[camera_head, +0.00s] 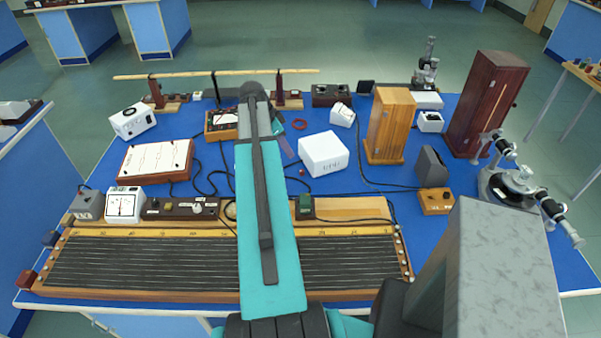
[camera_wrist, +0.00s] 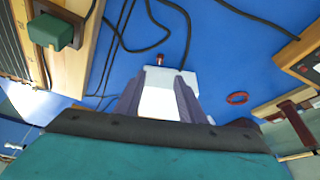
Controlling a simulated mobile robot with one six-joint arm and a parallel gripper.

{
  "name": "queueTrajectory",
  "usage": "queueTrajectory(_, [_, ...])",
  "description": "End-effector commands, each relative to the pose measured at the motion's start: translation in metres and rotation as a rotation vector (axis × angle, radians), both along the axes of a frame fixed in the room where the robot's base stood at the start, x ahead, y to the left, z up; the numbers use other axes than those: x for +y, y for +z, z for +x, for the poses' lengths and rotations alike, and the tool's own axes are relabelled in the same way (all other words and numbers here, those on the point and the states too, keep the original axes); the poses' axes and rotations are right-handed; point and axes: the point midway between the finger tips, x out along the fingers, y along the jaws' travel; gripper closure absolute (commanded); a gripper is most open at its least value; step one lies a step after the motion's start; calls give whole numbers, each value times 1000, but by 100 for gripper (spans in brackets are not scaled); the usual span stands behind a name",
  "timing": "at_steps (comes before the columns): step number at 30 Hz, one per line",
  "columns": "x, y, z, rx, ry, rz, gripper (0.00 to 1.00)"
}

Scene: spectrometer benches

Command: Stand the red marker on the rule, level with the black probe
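A small red piece (camera_head: 302,172), likely the red marker, stands on the blue bench just left of the white box (camera_head: 324,154). It also shows in the wrist view (camera_wrist: 160,58), beyond the fingertips. My gripper (camera_wrist: 160,76) is open and empty, its two dark fingers apart with the white box seen between them. A long yellow strip with scale marks (camera_head: 345,231), likely the rule, runs along the back of the wired board, partly hidden by my arm. I cannot make out the black probe for certain; a thin black upright (camera_head: 215,86) crosses the raised wooden rod at the back.
The raised rod (camera_head: 185,75) rests on brown stands. A red ring (camera_head: 299,124) lies behind the white box. A green block (camera_head: 304,206) sits behind the strip. Black cables cross the bench. Wooden cabinets (camera_head: 390,125) and a microscope-like instrument (camera_head: 515,182) stand to the right.

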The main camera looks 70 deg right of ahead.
Motion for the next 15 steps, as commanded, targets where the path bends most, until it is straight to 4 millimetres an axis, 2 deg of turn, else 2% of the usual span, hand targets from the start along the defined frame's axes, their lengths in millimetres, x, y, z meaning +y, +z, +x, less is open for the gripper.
queueTrajectory(8, [-4, -2, -6, 0, -9, 0, 64])
queueTrajectory(15, [-11, -24, -13, 0, -12, 0, 64])
